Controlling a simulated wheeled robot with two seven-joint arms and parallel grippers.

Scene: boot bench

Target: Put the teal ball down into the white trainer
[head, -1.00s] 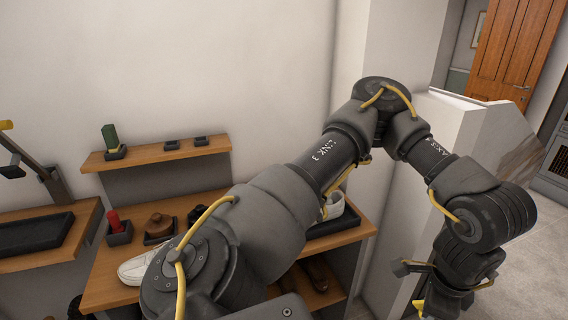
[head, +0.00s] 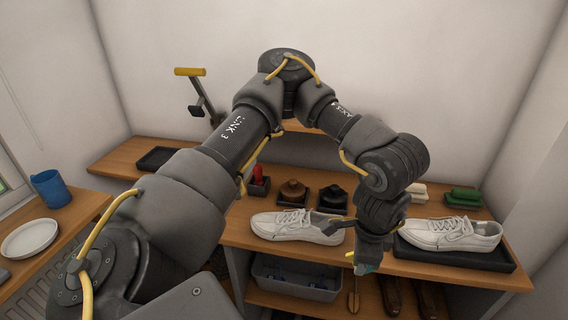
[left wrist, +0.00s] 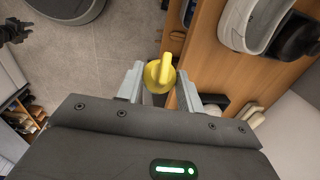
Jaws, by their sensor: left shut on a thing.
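My left gripper (head: 367,258) is in front of the bench edge, between two white trainers. One white trainer (head: 455,233) lies on a black tray (head: 489,259) to the right of the gripper. The other white trainer (head: 290,226) lies on the bare bench to its left. My right gripper is possibly the dark shape (left wrist: 15,30) at the wrist view's left edge.
The wooden bench (head: 260,241) has a grey bin (head: 296,277) and brown boots (head: 392,297) beneath it. Brushes, a red item (head: 258,183) and a green-topped brush (head: 463,197) stand behind the trainers. A blue cup (head: 50,187) and white plate (head: 29,238) are at left.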

